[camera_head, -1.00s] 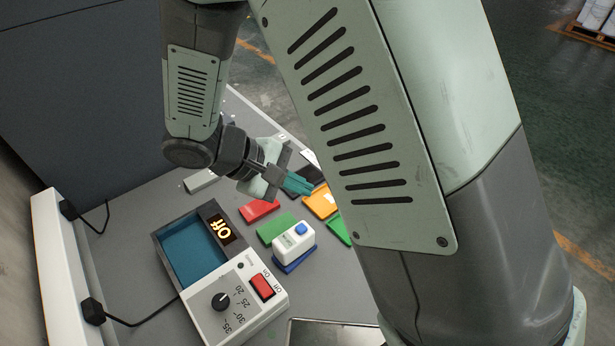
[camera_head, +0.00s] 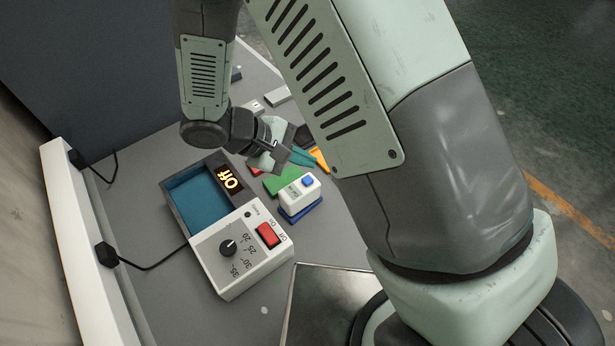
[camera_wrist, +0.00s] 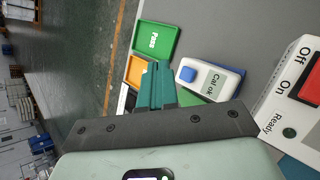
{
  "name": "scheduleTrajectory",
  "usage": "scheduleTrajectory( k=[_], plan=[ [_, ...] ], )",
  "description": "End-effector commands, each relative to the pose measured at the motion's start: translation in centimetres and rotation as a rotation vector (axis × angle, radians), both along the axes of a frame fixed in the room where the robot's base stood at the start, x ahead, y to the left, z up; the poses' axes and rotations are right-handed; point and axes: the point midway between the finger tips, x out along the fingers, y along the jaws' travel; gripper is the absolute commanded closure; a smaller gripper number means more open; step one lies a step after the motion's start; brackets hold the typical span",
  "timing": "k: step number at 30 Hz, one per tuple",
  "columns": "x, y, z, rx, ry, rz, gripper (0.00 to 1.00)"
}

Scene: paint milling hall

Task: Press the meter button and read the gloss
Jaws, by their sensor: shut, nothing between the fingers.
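The gloss meter (camera_head: 297,195) is a small white block with a blue button (camera_head: 308,181) on top. It stands upright on a blue base. In the wrist view the meter (camera_wrist: 213,80) lies just right of my fingers, its display reads "Cal ok", and the blue button (camera_wrist: 187,74) faces me. My gripper (camera_head: 303,157) has teal fingers, shut and empty, just behind the meter in the head view. In the wrist view the fingertips (camera_wrist: 156,70) are left of the button, apart from it in the picture; their height above it is hard to tell.
A green tray marked "Pass" (camera_wrist: 155,40) and an orange tray (camera_wrist: 138,70) lie nearby. A green panel (camera_head: 283,180) lies beside the meter. A bath unit (camera_head: 240,255) with a red switch, a dial and a display reading "Off" stands left. A metal-edged plate (camera_head: 320,290) lies in front.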

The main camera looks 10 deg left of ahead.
Motion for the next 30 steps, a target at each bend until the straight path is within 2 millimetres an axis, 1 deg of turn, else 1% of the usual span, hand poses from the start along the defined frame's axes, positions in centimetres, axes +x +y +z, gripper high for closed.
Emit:
scheduleTrajectory(
  k=[1,3,9,15,30],
  plan=[
    [-0.1,0.0,-0.7,-0.001,0.002,0.000,1.00],
    [0.0,0.0,-1.6,-0.001,0.002,0.000,1.00],
    [0.0,0.0,-3.0,0.001,-0.001,0.000,1.00],
    [0.0,0.0,-3.3,0.001,-0.001,0.000,1.00],
    [0.0,0.0,-3.3,0.001,-0.001,0.000,1.00]
  ],
)
